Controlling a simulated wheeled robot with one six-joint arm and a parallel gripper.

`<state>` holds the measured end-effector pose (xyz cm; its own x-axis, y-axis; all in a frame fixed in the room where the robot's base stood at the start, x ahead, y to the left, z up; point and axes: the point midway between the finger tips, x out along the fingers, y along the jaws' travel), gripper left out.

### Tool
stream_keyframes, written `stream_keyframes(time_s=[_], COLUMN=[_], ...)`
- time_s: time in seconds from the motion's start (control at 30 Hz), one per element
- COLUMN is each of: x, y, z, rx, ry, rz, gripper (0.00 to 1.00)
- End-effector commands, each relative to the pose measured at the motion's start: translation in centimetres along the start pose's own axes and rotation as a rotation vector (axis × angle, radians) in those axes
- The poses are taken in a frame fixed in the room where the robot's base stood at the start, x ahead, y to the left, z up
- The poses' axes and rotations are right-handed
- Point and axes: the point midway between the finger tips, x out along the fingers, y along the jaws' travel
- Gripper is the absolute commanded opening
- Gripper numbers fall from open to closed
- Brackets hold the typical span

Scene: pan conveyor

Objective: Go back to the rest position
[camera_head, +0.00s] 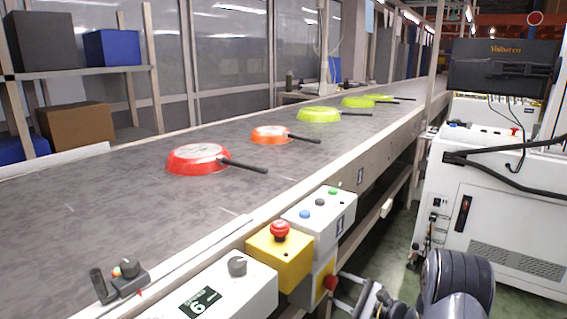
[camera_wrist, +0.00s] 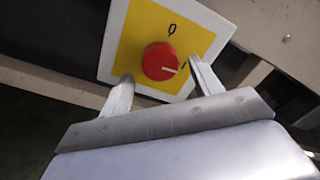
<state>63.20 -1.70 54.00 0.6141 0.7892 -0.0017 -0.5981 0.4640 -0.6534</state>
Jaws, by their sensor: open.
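My gripper (camera_wrist: 160,68) is open in the wrist view. Its two fingers stand on either side of a red rotary knob (camera_wrist: 160,62), with visible gaps between them and the knob. The knob sits on a yellow plate (camera_wrist: 140,28) with a white border. The knob's white line points right, to the mark near the right finger, away from the "0" at the top. In the head view, the red knob (camera_head: 330,282) shows at the side of the control boxes, with my gripper (camera_head: 350,283) close beside it. How near the fingers are to the plate is unclear.
A grey conveyor (camera_head: 90,215) carries red, orange and yellow-green pans. A yellow box with a red emergency button (camera_head: 280,229) and a white button box (camera_head: 320,217) line its near edge. A white machine (camera_head: 500,210) stands right. Floor (camera_head: 400,235) shows between.

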Motion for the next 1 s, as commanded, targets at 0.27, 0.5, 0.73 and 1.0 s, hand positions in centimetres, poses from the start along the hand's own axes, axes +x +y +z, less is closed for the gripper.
stream_keyframes(time_s=[0.27, 0.5, 0.73, 1.0], x=[-4.1, -4.9, -4.9, -4.8], y=[-0.3, -0.1, -0.1, 1.2], z=[0.2, 0.1, 0.1, 0.4], rx=[0.003, 0.004, 0.004, 0.029], ry=[0.001, 0.000, 0.000, 0.002], rz=[-0.002, -0.001, 0.000, 0.027], gripper=[0.61, 0.61, 0.61, 0.61])
